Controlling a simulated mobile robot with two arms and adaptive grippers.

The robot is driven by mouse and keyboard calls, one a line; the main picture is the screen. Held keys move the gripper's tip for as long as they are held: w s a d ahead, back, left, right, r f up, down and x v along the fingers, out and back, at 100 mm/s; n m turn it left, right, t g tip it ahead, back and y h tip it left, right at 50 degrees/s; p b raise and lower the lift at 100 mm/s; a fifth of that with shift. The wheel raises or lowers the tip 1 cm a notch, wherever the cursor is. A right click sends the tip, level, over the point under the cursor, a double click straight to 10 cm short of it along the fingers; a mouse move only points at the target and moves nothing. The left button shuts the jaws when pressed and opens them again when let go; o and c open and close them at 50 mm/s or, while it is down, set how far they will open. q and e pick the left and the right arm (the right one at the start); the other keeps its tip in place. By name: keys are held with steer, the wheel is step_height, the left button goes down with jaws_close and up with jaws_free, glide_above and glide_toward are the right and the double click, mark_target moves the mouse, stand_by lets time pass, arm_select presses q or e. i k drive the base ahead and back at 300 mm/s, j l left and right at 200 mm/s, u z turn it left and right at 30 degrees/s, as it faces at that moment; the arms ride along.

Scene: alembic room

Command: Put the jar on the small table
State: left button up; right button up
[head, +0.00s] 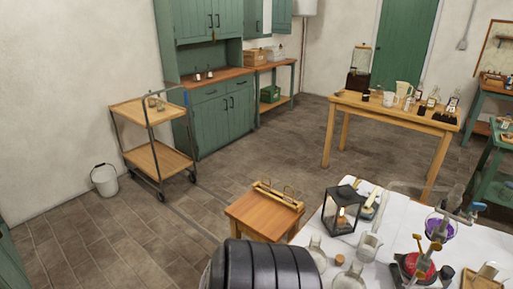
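The small table (252,222) is a low square wooden table near the middle of the picture, with a wooden rack-like piece (278,194) along its far edge. I cannot tell which vessel is the jar. Clear glass vessels (317,256) stand on the white-covered table (312,233) at the lower right, and a glass jug-like vessel (368,246) stands farther in. A tall glass container with a dark base (359,67) stands on the long wooden table behind.
A black lantern (343,211) and a stand with a purple bowl (440,228) crowd the white table. A wheeled cart (157,157) and a white bucket (104,180) stand at left. The long wooden table (366,105) is at back right. The floor between is clear.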

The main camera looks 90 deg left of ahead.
mark_target(262, 213)
steer(key=u, duration=0.5)
steer(key=j+u, duration=0.1)
steer(key=u, duration=0.85)
steer(key=i+u, duration=0.1)
steer(key=u, duration=0.4)
steer(key=i+j+u, duration=0.15)
steer(key=i, duration=0.35)
steer(key=i+j+u, duration=0.15)
steer(key=i, duration=0.3)
steer(key=j, duration=0.1)
